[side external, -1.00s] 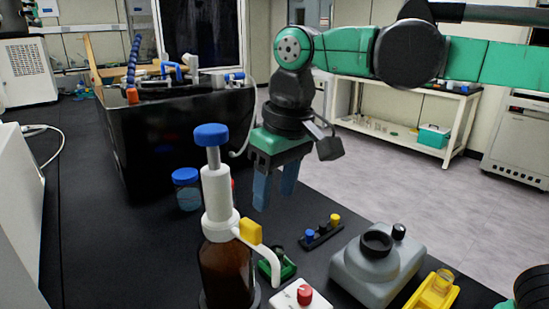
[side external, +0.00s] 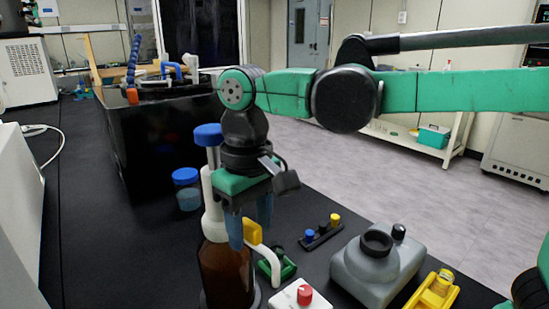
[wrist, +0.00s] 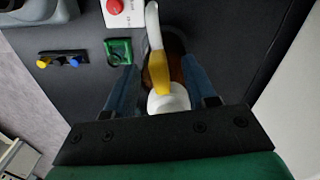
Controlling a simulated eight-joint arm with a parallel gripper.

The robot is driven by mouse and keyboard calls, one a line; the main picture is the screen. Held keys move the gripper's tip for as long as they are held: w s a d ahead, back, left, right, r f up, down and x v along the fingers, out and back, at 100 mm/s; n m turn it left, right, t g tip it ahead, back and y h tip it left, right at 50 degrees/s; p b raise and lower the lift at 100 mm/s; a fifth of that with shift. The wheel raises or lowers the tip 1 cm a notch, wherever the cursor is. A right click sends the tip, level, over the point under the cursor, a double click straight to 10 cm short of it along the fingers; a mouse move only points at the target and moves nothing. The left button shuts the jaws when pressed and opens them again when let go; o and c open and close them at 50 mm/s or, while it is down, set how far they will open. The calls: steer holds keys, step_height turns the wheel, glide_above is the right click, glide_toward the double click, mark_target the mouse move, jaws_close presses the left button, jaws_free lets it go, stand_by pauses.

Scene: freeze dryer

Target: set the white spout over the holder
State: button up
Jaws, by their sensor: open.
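The brown bottle (side external: 226,272) stands upright with a white dispenser head and a blue top knob (side external: 207,133). Its white spout (side external: 271,262) curves out past a yellow block (side external: 252,232); in the wrist view the spout (wrist: 153,25) points up the picture. The small green holder (side external: 288,268) sits on the bench beside the spout; in the wrist view the holder (wrist: 128,45) is left of it, not under its tip. My gripper (side external: 249,228) is open, its blue fingers on either side of the yellow block (wrist: 160,74) and dispenser head. Contact cannot be told.
A white box with a red knob (side external: 304,295) stands close to the spout and holder. A small rack (side external: 322,236), a grey device (side external: 378,268) and a yellow holder (side external: 433,292) lie to the right. A blue-capped jar (side external: 187,190) stands behind the bottle.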

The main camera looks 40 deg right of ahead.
steer(key=shift+c, duration=0.2)
jaws_close()
stand_by(1.2)
